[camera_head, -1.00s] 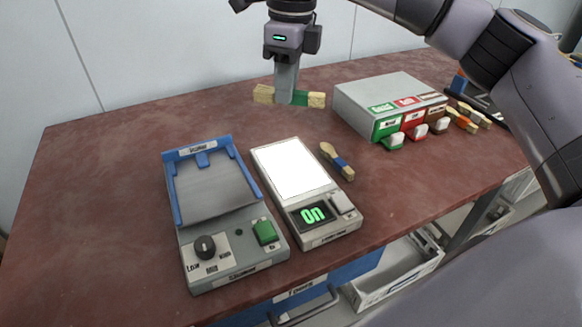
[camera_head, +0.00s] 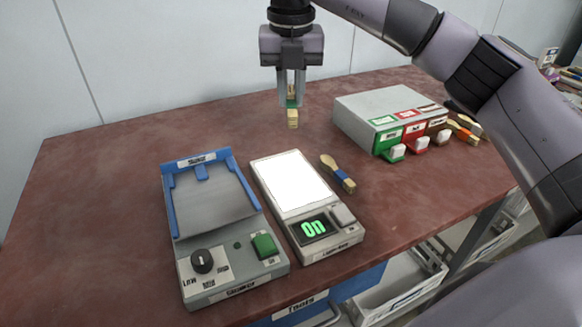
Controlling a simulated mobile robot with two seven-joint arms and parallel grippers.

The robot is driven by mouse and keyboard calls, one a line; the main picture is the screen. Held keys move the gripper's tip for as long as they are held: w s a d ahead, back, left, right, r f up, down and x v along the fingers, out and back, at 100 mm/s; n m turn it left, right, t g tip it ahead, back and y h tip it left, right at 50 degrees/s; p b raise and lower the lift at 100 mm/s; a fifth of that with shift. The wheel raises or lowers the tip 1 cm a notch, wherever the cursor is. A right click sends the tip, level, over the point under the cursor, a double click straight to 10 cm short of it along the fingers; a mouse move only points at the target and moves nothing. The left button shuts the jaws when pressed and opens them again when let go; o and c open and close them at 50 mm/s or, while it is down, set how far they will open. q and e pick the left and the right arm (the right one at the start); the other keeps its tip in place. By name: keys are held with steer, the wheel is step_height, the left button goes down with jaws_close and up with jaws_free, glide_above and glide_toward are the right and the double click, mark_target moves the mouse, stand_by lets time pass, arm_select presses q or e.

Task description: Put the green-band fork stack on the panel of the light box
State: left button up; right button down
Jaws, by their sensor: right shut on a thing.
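My right gripper (camera_head: 291,100) is shut on the green-band fork stack (camera_head: 293,118). It holds the stack above the table, behind the light box. The stack is seen nearly end-on, with its pale wooden end towards me. Its green band is mostly hidden between the fingers. The light box (camera_head: 326,243) stands on the table, with a bare, glowing white panel (camera_head: 289,181) and a green "On" display. The held stack is apart from the panel. My left gripper is not in view.
A blue-and-grey shaker (camera_head: 228,275) stands left of the light box. A blue-band wooden stack (camera_head: 338,174) lies close to its right side. A grey dispenser (camera_head: 385,108) with green, red and brown labels stands at the back right. More banded stacks (camera_head: 464,129) lie beyond it.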

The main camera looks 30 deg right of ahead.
mark_target(291, 176)
step_height(291, 176, down, 16)
steer(key=shift+r, duration=0.25)
steer(key=shift+b, duration=0.3)
steer(key=shift+f, duration=0.15)
steer(key=c, duration=1.1)
jaws_free()
steer(key=shift+o, duration=0.2)
